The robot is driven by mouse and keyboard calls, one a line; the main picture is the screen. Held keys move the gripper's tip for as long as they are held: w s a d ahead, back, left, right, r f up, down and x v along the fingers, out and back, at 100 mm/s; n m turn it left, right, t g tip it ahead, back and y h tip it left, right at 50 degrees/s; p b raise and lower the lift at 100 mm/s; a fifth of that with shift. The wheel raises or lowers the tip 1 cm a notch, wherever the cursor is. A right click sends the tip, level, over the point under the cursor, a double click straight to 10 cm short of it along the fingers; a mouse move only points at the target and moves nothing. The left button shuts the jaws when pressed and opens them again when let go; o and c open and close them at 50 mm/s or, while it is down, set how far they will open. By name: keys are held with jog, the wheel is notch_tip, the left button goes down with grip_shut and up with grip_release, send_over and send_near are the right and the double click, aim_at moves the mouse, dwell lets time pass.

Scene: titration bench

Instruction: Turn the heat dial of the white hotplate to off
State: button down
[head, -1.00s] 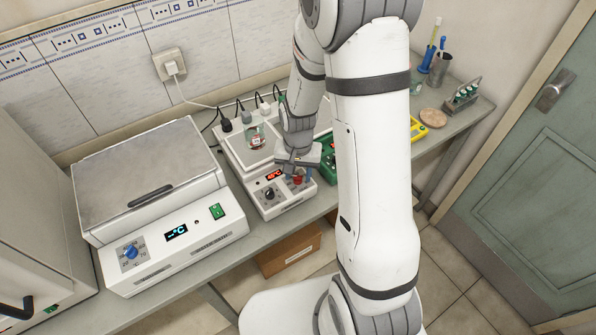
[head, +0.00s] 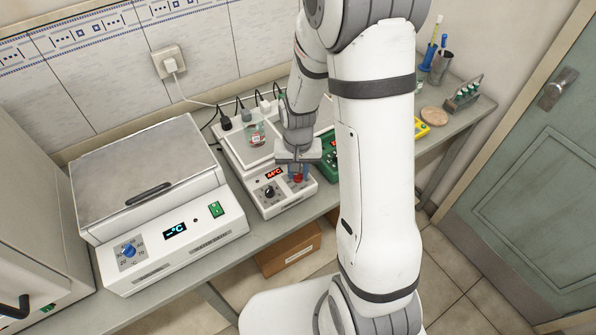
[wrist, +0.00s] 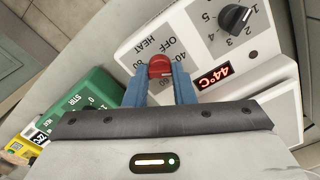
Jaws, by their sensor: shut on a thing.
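The white hotplate (head: 284,203) stands on the bench in the head view, and its front panel (wrist: 276,76) fills the upper right of the wrist view. Its red heat dial (wrist: 160,66) sits by printed HEAT, OFF and number marks. My gripper (wrist: 160,76) is shut on this dial, one blue finger on each side. In the head view my gripper (head: 298,172) reaches down to the panel's right part. The red display (wrist: 214,77) reads 44°C. Which mark the dial points to is not clear.
A black dial (wrist: 234,17) is beside the display. A glass vessel (head: 256,134) stands on the hotplate. A green device (wrist: 84,103) is close beside it. A white water bath (head: 200,241) stands to the left. Cables run behind.

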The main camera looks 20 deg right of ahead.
aim_at(297, 174)
jog(key=n+b, duration=0.3)
jog(key=n, duration=0.3)
jog(key=shift+f, duration=0.1)
jog(key=n+b, duration=0.1)
jog(key=n, duration=0.2)
jog(key=shift+n+b, duration=0.3)
jog(key=shift+n, duration=0.1)
jog(key=shift+n+b, duration=0.5)
jog(key=shift+n, duration=1.1)
jog(key=c, duration=1.2)
grip_release()
jog(key=shift+a+r+b, duration=0.1)
jog(key=shift+r+b, duration=0.2)
jog(key=shift+r, duration=3.7)
